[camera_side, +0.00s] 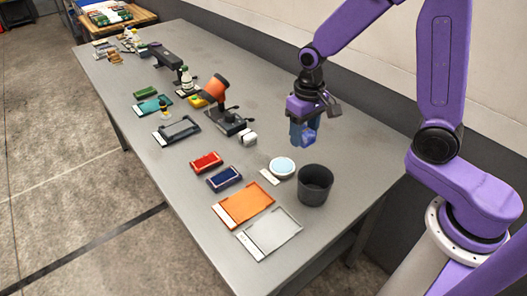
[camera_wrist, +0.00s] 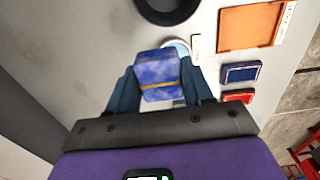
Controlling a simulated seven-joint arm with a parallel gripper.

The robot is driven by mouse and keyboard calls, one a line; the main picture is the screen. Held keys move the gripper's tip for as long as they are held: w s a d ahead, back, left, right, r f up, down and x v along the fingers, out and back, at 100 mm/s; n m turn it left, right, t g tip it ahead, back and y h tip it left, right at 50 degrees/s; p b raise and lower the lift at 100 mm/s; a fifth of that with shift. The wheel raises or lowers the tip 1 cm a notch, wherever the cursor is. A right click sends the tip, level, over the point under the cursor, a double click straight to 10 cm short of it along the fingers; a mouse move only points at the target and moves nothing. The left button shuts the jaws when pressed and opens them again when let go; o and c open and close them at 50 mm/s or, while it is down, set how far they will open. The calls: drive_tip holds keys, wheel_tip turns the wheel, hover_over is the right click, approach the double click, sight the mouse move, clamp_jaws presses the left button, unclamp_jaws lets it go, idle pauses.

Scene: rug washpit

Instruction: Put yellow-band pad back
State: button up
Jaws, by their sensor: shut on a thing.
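A blue, mottled pad with a yellow band (camera_wrist: 157,72) sits between the two fingers of my gripper (camera_wrist: 157,88) in the wrist view. My gripper is shut on it, with a finger against each side. In the side view my gripper (camera_side: 304,132) holds the blue pad (camera_side: 309,140) in the air above the right part of the table. A round white dish with a pale blue inside (camera_side: 282,168) stands on the table below, with a small white label plate (camera_side: 269,177) beside it. In the wrist view the pad hides part of the dish.
A dark open cup (camera_side: 315,185) stands right of the dish. An orange tray (camera_side: 243,204), a grey tray (camera_side: 269,235), a red block (camera_side: 206,162) and a dark blue block (camera_side: 224,179) lie nearby. An orange-headed tool on a stand (camera_side: 217,92) rises farther left. The table's back-right strip is clear.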

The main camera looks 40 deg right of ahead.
drive_tip(key=w+a+f, duration=0.1)
drive_tip(key=w+f, duration=0.3)
drive_tip(key=w, duration=0.5)
hover_over(263, 155)
drive_tip(key=f, duration=0.5)
drive_tip(key=shift+s+d, duration=0.1)
drive_tip(key=shift+s, duration=0.2)
drive_tip(key=shift+w+f, duration=0.15)
drive_tip(key=shift+f, duration=0.05)
drive_tip(key=shift+w+f, duration=0.1)
drive_tip(key=shift+f, duration=1.55)
drive_tip(key=shift+f, duration=0.1)
drive_tip(key=o, duration=0.9)
drive_tip(key=shift+o, duration=0.2)
